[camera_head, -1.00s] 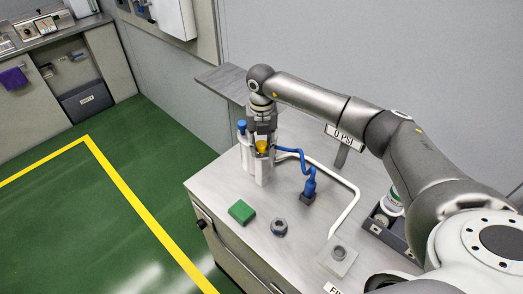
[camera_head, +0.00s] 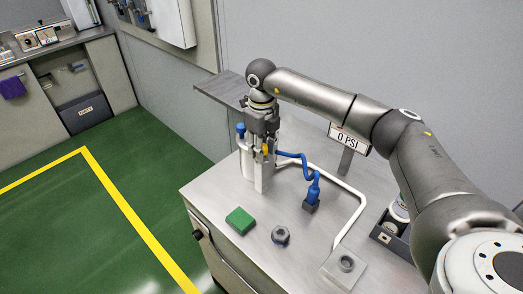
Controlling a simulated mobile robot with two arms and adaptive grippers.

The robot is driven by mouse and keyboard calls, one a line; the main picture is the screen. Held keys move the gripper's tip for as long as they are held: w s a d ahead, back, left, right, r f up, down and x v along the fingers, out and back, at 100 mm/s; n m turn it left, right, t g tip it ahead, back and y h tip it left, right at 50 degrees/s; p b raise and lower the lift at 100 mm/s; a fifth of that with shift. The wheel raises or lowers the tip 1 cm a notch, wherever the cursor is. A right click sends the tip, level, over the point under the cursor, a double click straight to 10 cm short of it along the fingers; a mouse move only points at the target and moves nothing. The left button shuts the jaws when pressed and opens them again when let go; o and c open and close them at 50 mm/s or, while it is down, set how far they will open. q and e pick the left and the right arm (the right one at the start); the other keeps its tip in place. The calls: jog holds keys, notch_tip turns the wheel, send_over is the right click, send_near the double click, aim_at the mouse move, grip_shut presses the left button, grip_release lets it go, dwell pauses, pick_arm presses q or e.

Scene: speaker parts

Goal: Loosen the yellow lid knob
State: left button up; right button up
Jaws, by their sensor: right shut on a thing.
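The yellow lid knob (camera_head: 265,149) sits on top of a white upright housing (camera_head: 261,178) near the back left of the grey bench. My right gripper (camera_head: 264,146) points down over the housing and is shut on the knob, with its fingers covering much of it. The knob appears as a narrow yellow strip between the fingers. My left gripper is not in view.
A blue-capped white cylinder (camera_head: 241,134) stands beside the housing. A blue hose leads to a blue fitting (camera_head: 313,190). A green block (camera_head: 240,220), a grey nut (camera_head: 281,235) and a 0 PSI sign (camera_head: 349,140) are on the bench (camera_head: 225,190).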

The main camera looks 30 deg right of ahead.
jog(key=shift+f, duration=0.1)
dwell(0.3)
jog(key=o, duration=1)
notch_tip(320, 180, up, 12)
jog(key=shift+r, duration=0.1)
jog(key=shift+w+a, duration=0.1)
dwell(0.5)
